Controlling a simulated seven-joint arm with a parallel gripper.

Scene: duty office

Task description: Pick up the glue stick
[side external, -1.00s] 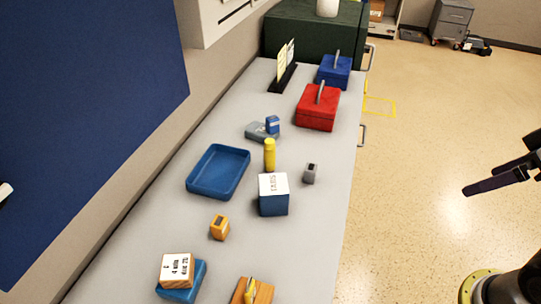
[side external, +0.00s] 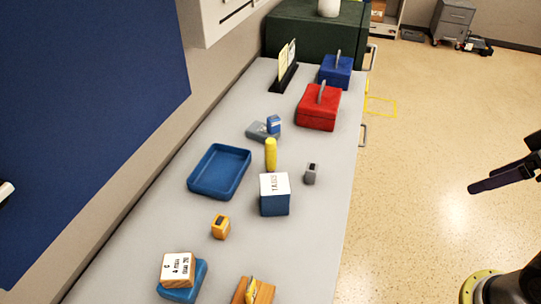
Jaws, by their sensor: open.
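The likely glue stick is a yellow cylinder (side external: 271,155) standing upright on the grey table. It is just behind a blue and white box and to the right of the blue tray. Its label cannot be read. My gripper (side external: 503,178) is at the right edge of the view, dark and partly cut off by the frame. It is open and empty, over the floor side, well away from the yellow cylinder.
Near the cylinder are the blue tray (side external: 219,172), the blue and white box (side external: 274,195) and a small grey item (side external: 311,173). A red box (side external: 319,108) and a blue box (side external: 335,72) stand farther back. An orange item (side external: 221,227) is nearer. The table's right strip is clear.

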